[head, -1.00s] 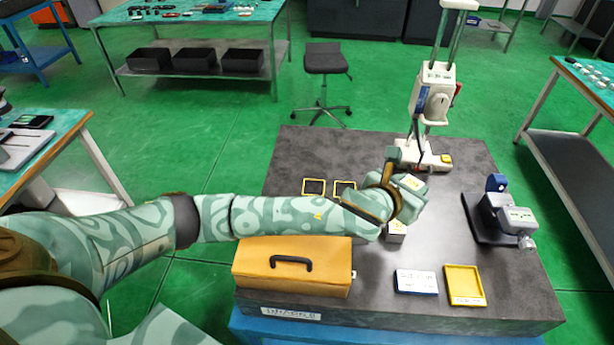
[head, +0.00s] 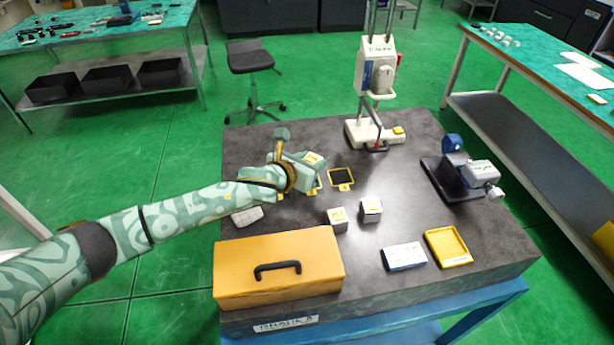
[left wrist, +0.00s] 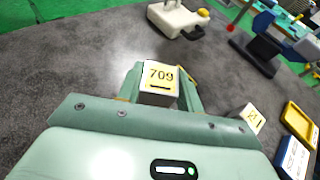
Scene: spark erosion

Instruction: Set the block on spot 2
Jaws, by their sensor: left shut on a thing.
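My left gripper (head: 305,182) is over the back left part of the dark table, at the yellow-outlined squares. It is shut on a pale block with a yellow label reading 709 (left wrist: 158,76), seen between its fingers in the left wrist view. In the head view I cannot make out this block clearly. One yellow-outlined square (head: 341,177) lies bare just right of the gripper. Another is mostly hidden behind the gripper. The spot numbers are not legible. My right gripper is not in view.
An orange case (head: 278,262) fills the front left. A blue-white box (head: 404,257) and a yellow tray (head: 448,248) lie at the front right. A white column machine (head: 376,132) stands behind, a grey-blue device (head: 470,172) at right. A white flat object (head: 246,216) lies beneath my arm.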

